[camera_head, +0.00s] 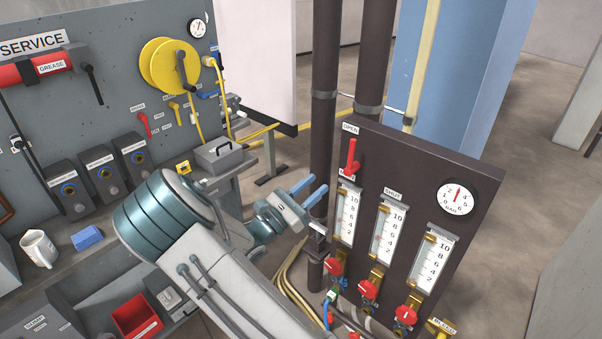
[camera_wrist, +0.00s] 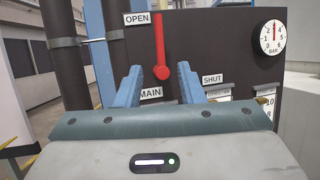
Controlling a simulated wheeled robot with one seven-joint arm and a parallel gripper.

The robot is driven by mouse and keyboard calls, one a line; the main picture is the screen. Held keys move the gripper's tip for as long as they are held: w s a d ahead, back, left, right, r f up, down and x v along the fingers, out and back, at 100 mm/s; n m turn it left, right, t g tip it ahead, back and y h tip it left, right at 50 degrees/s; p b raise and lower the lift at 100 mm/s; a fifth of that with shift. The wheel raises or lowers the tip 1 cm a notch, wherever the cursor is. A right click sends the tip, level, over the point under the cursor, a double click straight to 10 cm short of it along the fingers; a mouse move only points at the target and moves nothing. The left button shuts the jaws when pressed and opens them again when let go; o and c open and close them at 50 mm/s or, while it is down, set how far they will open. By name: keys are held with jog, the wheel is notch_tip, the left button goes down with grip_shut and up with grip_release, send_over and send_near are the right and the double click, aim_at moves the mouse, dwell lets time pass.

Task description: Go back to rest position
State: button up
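My gripper (camera_head: 310,192) is in front of the dark valve panel (camera_head: 420,160), to the left of its red main lever (camera_head: 351,157) in the head view. Its two blue fingers are spread, with nothing between them. In the wrist view my gripper (camera_wrist: 160,76) faces the panel, and the red lever (camera_wrist: 159,45) shows beyond and between the fingertips. The lever stands upright beside the OPEN label (camera_wrist: 137,18). The fingers look apart from it. The MAIN label (camera_wrist: 151,93) is below the lever, and the SHUT label (camera_wrist: 212,78) is to its right.
A pressure gauge (camera_head: 457,197), several flow scales and red knobs (camera_head: 368,289) are on the panel. Dark vertical pipes (camera_head: 324,90) stand behind my gripper. At left is a grey service board (camera_head: 110,60) with a yellow hose reel (camera_head: 165,65). Hoses (camera_head: 290,285) hang below my gripper.

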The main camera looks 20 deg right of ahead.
jog(key=s+d+f+m+g+y, duration=0.1)
jog(key=s+d+m+g+y, duration=0.2)
jog(key=s+m+g+y, duration=0.4)
jog(key=s+d+f+m+g+y, duration=0.1)
jog(key=s+d+m+g+y, duration=0.2)
jog(key=s+m, duration=0.45)
jog(key=s+a+r+m+t+y, duration=0.6)
jog(key=s+a+y, duration=0.4)
jog(key=a, duration=0.3)
jog(key=shift+r+m+y, duration=0.45)
jog(key=shift+r+y, duration=0.15)
